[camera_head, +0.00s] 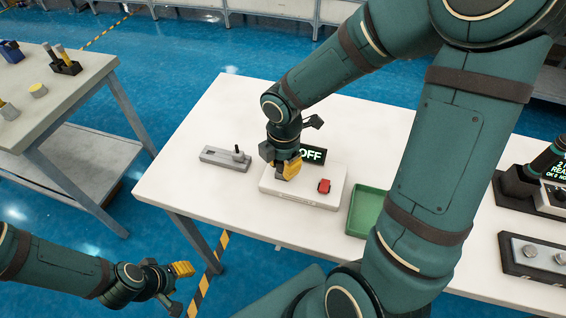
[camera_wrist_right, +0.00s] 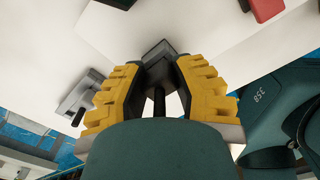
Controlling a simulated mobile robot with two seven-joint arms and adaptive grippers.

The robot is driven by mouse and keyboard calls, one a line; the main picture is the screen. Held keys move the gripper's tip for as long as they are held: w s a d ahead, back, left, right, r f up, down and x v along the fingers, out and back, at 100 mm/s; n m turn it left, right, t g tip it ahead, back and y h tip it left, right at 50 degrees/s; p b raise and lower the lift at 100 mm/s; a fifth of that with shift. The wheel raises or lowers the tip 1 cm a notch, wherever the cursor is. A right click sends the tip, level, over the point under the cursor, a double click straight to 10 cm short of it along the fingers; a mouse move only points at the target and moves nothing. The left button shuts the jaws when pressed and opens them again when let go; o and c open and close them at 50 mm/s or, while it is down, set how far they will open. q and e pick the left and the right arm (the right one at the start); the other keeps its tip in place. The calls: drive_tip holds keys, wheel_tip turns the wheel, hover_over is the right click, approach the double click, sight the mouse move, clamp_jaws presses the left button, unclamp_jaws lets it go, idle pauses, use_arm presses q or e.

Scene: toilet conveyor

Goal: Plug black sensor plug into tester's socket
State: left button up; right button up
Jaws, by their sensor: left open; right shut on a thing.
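The tester is a white box (camera_head: 313,197) with a red switch (camera_head: 325,186) and a black display (camera_head: 313,154) reading OFF. My right gripper (camera_head: 288,170) is at the left part of the tester, fingers pointing down. In the right wrist view its yellow fingers (camera_wrist_right: 155,92) are shut on the black sensor plug (camera_wrist_right: 158,62), with a thin dark cable or stem toward the palm. The plug is at the tester's white top; the socket is hidden, and I cannot tell whether the plug is seated. My left gripper (camera_head: 180,284) is open and empty, off the table's front left.
A grey block with a small lever (camera_head: 225,158) lies left of the tester. A green tray (camera_head: 369,211) is to its right. Dark devices (camera_head: 540,254) stand at the far right. A second table (camera_head: 60,95) is at left. The white table's left end is clear.

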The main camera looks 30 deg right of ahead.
drive_tip(key=shift+f, duration=0.25)
drive_tip(key=o, duration=0.9)
drive_tip(key=shift+o, duration=0.2)
drive_tip(key=shift+r, duration=0.1)
wheel_tip(320, 180, up, 12)
drive_tip(key=shift+s, duration=0.1)
drive_tip(key=shift+o, duration=0.2)
